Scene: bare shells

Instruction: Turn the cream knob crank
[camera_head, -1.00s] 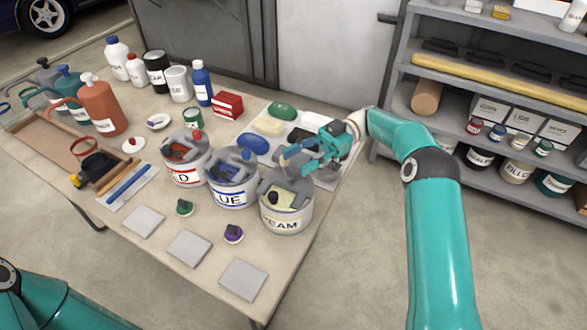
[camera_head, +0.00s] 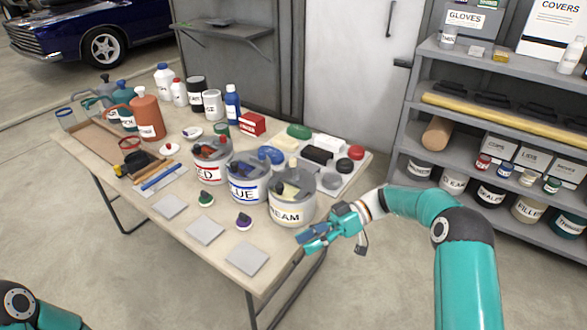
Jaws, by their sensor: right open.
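The cream can (camera_head: 291,213), labelled in dark letters, stands near the right front edge of the table, with cream paint inside. A grey crank sits across its top, and its small cream knob (camera_head: 292,163) stands up at the back of the rim. My right gripper (camera_head: 304,242) is open and empty, in front and to the right of the can, low by the table's edge and apart from the knob. My left gripper is out of view; only part of that arm shows at the lower left.
The blue can (camera_head: 243,191) and red can (camera_head: 207,173), with similar cranks, stand left of the cream can. Grey tiles (camera_head: 247,259) and purple (camera_head: 243,221) and green (camera_head: 205,198) knobs lie in front. Shelves (camera_head: 505,95) stand at the right. Floor is clear beside the table.

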